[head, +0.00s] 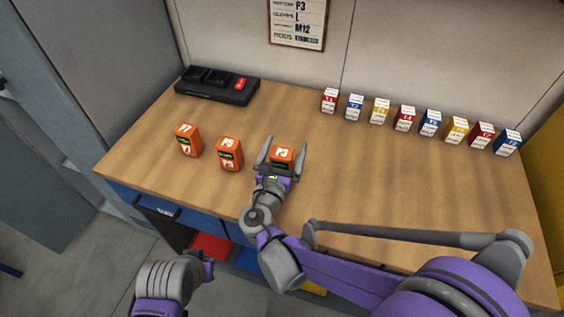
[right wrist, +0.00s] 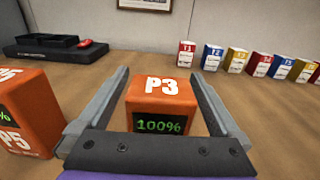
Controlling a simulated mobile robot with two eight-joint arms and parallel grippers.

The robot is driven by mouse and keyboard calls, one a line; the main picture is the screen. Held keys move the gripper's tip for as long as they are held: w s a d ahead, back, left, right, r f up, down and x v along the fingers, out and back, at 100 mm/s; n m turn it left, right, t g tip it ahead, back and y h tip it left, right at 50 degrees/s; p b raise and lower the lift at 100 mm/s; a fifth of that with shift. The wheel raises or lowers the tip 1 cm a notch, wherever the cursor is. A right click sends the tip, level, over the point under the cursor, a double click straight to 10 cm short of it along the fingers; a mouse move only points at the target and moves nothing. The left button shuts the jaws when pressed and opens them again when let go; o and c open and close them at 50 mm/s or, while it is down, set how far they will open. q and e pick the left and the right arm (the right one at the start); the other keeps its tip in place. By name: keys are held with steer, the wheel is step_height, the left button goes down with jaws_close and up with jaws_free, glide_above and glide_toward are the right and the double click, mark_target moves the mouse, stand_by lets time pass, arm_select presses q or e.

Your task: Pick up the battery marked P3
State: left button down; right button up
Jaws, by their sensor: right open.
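The orange battery marked P3 (head: 283,154) stands upright on the workbench, the rightmost of three orange batteries. In the right wrist view the P3 battery (right wrist: 161,97) shows its white label and a green 100% display. My right gripper (head: 284,150) is open, with one finger on each side of this battery. In the right wrist view the fingers of the right gripper (right wrist: 159,76) show gaps to the battery on both sides. My left gripper is not in view; only part of my left arm shows at the bottom.
A battery marked P5 (right wrist: 20,115) stands close left of the gripper, and another battery (head: 188,140) stands further left. A black charger (head: 217,86) is at the back left. Several small coloured boxes (head: 404,118) line the back right. The bench's right middle is clear.

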steer(key=shift+c, duration=0.2)
jaws_close()
stand_by(0.3)
steer(key=shift+r, duration=0.1)
